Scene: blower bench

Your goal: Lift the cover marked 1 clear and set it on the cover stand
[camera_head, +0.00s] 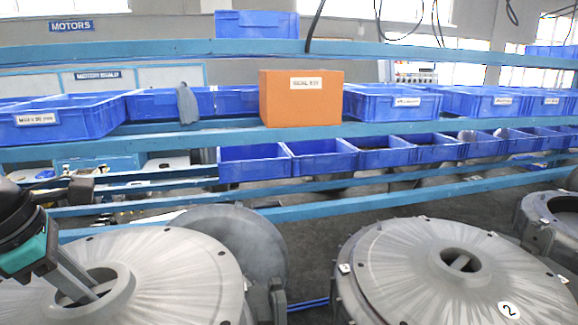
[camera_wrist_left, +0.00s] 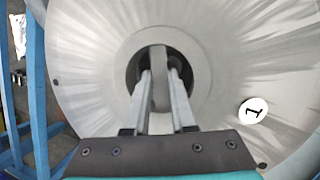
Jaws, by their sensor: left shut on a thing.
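The cover marked 1 (camera_head: 185,262) is a round grey disc at the lower left of the head view. It also fills much of the left wrist view (camera_wrist_left: 230,70), with its white "1" label at the right. My left gripper (camera_head: 90,290) reaches down into the cover's central hole. In the left wrist view its two fingers (camera_wrist_left: 160,95) are shut on the upright bar across that hole. I cannot tell whether the cover is raised. The cover stand cannot be made out for certain. My right gripper is not in view.
A cover marked 2 (camera_head: 440,265) sits at the right. A grey round part (camera_head: 232,240) stands just behind cover 1. Blue rails (camera_head: 330,205) and a shelf with blue bins (camera_head: 255,162) and an orange box (camera_head: 300,98) run across behind.

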